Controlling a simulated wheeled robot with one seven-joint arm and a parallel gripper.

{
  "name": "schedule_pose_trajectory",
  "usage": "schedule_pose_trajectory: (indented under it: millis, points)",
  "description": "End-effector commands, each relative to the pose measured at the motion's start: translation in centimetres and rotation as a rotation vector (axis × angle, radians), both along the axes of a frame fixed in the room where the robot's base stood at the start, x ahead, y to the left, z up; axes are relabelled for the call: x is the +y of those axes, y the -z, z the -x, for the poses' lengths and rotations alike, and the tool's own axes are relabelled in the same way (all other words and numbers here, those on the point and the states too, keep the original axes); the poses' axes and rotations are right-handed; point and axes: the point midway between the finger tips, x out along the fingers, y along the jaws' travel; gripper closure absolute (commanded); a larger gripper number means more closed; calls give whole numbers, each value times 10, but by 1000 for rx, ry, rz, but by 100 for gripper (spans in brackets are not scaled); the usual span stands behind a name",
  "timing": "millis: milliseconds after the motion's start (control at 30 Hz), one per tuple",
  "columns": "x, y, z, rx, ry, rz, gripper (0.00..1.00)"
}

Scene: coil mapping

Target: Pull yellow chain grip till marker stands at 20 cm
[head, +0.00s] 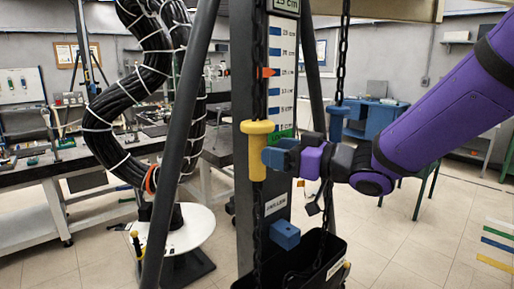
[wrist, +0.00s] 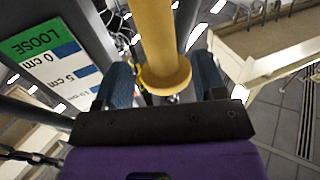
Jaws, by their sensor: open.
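The yellow chain grip (head: 257,150) is an upright flanged cylinder on a dark chain (head: 259,215) in front of a post. In the wrist view, the grip (wrist: 158,40) lies between the two blue fingers of my gripper (wrist: 165,80), which are apart. In the head view, my gripper (head: 277,157) reaches the grip from the right; contact is unclear. The orange-red marker (head: 269,72) stands beside the upper half of the white scale board (head: 287,60); the figure beside it is too small to read surely. A green LOOSE zone (wrist: 37,37) shows at one end of the scale.
A second chain with a blue grip (head: 338,122) hangs behind my gripper. A blue block (head: 286,234) sits on the lower post above a black bin (head: 325,250). A dark leg (head: 180,140) and a cable bundle (head: 115,105) stand at left.

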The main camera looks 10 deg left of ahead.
Motion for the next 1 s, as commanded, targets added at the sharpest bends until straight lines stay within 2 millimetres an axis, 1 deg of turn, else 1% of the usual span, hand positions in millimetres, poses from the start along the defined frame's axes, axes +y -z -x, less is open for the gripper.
schedule_pose_trajectory:
  millis: [33, 100, 300, 467, 733, 767, 800, 967, 1000]
  points:
    - [10, 1, -3, 1, -3, 1, 36]
    - [21, 1, -7, 1, -2, 1, 36]
    - [44, 0, -16, 0, 0, 1, 36]
    - [51, 0, -19, 1, 2, 1, 36]
    - [52, 0, -19, 0, 2, 0, 36]
    - [52, 0, -19, 0, 2, 0, 38]
    - [52, 0, -19, 0, 2, 0, 47]
    - [52, 0, -19, 0, 2, 1, 84]
    - [52, 0, -19, 0, 2, 1, 93]
